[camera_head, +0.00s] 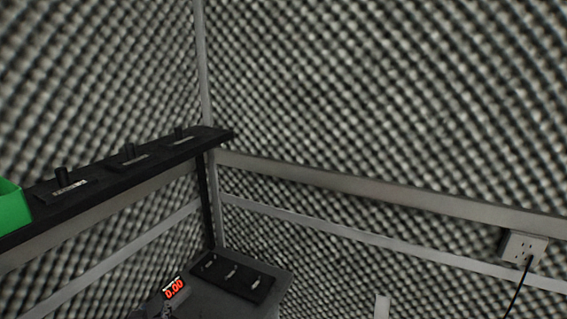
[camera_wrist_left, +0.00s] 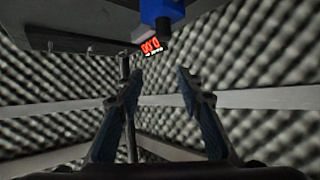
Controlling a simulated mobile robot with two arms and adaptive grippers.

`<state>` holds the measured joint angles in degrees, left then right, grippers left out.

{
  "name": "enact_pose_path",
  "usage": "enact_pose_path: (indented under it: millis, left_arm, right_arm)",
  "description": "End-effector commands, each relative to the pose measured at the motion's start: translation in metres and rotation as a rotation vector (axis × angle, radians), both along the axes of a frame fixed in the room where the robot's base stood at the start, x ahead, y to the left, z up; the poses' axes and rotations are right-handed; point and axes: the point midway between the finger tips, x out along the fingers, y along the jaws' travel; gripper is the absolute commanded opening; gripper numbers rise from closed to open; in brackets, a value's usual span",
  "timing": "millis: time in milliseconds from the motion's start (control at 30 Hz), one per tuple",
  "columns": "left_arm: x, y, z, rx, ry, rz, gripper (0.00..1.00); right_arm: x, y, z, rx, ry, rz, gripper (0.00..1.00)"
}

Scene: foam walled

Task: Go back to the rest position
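My left gripper (camera_wrist_left: 159,76) shows in the left wrist view with its two fingers spread apart and nothing between them. Beyond the fingertips is a display with red digits (camera_wrist_left: 151,46), and a blue block-like part (camera_wrist_left: 162,12) is at the top edge. In the head view, a small grey part at the bottom edge by the display may be my left gripper, but too little of it shows to be sure. My right gripper is not seen in either view.
In the head view, a dark table (camera_head: 225,296) carries a red-digit display (camera_head: 174,288) reading 0.00 and a black tray (camera_head: 236,277) with small metal parts. A black shelf (camera_head: 110,176) holds several dark pegs and a green bin (camera_head: 12,208). Foam walls, metal rails and an outlet box (camera_head: 524,247) surround it.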

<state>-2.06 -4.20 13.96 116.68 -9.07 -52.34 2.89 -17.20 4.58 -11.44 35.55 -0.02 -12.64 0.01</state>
Motion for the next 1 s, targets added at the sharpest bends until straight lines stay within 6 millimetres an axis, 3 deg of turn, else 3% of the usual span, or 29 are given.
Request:
enact_pose_path:
  millis: [133,300,700,1000]
  left_arm:
    - [-0.078,-0.052,-0.050,-0.005,0.238,-0.133,0.34]
    - [-0.159,-0.099,-0.083,-0.026,0.457,-0.261,0.34]
    - [-0.296,-0.159,-0.104,-0.071,0.777,-0.456,0.34]
    - [-0.278,-0.160,-0.186,-0.075,0.801,-0.452,0.34]
  right_arm:
    - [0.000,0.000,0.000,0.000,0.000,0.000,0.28]
    - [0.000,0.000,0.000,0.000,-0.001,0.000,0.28]
    - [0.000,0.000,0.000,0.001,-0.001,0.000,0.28]
    - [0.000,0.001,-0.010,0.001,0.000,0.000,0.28]
